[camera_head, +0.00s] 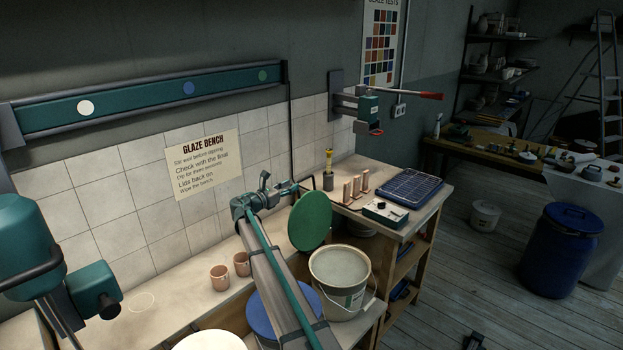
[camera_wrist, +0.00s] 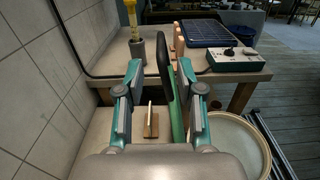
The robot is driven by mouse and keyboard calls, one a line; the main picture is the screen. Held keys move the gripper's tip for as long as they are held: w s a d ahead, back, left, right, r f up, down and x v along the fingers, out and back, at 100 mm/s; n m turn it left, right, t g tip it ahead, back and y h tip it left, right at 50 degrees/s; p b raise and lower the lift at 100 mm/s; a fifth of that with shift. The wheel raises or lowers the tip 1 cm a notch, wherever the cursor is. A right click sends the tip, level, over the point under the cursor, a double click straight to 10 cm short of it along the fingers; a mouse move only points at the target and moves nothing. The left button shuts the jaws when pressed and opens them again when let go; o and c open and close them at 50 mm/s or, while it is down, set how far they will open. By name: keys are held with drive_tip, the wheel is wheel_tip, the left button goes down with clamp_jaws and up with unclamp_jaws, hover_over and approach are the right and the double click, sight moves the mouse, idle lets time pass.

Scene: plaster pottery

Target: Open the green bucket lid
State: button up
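The green lid (camera_head: 310,221) stands steeply tilted, nearly on edge, at the back left of its bucket (camera_head: 340,292). The bucket is uncovered, showing a pale grey surface inside. In the wrist view the lid (camera_wrist: 176,118) is seen edge-on, and part of the open bucket (camera_wrist: 236,140) shows at the right. My gripper (camera_head: 283,187) is beside the lid, on its left in the head view. In the wrist view my gripper (camera_wrist: 158,100) has its fingers wide apart. The lid's edge lies close to the right finger; I cannot tell whether they touch.
Two clay cups (camera_head: 220,277) stand on the bench near the tiled wall. A blue rack (camera_head: 410,187) and a control box (camera_head: 385,212) sit on the bench's right end.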

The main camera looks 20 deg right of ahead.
sight(304, 179)
drive_tip(key=p+x, duration=0.2)
drive_tip(key=x, duration=0.6)
drive_tip(key=shift+w+d+p, duration=0.1)
drive_tip(key=shift+p, duration=0.3)
drive_tip(key=shift+x, duration=0.8)
clamp_jaws()
